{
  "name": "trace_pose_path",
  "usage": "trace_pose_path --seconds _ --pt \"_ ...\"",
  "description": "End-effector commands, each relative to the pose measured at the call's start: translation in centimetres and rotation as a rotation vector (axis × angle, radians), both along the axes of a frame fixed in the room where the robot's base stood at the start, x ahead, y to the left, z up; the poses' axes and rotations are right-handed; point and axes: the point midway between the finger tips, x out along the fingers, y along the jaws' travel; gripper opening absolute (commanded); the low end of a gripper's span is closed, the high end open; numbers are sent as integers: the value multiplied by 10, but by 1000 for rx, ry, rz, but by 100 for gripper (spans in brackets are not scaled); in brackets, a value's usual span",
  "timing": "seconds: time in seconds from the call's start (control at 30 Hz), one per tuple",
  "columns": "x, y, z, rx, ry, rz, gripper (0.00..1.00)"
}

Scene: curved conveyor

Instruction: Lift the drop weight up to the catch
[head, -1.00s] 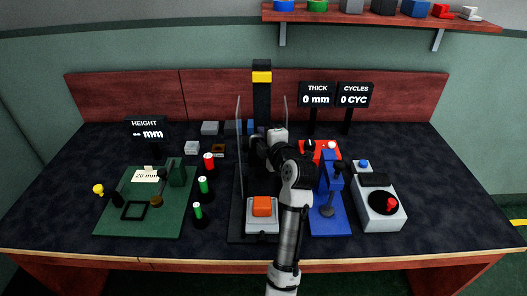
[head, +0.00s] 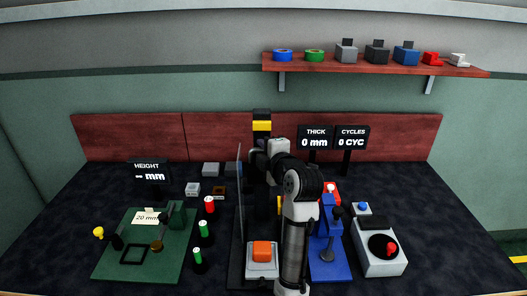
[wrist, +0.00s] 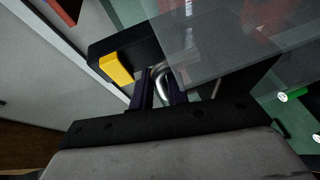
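The drop tower (head: 262,118) is a black post with a yellow band near its top, at the middle back of the table. My gripper (head: 257,162) is up in front of the post in the head view, mostly hidden by my arm. In the wrist view its two dark fingers (wrist: 158,88) stand on either side of a bright metal loop (wrist: 160,72), seemingly the drop weight's handle, and look shut on it. The weight's body is hidden. A black bar with a yellow block (wrist: 117,68), perhaps the catch, is just beyond and left of the fingers.
A clear guard panel (head: 239,190) stands left of my arm; clear sheet (wrist: 215,40) also crosses the wrist view. An orange block (head: 262,251) sits at the tower's front. A green board (head: 140,265) is left, a blue press (head: 328,262) and grey box (head: 378,250) right.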

Motion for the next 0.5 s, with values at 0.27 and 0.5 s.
trace_pose_path --seconds 0.27,0.5 --pt "-1 0 6 0 -12 0 34" --pt "-1 0 5 1 -10 0 34"
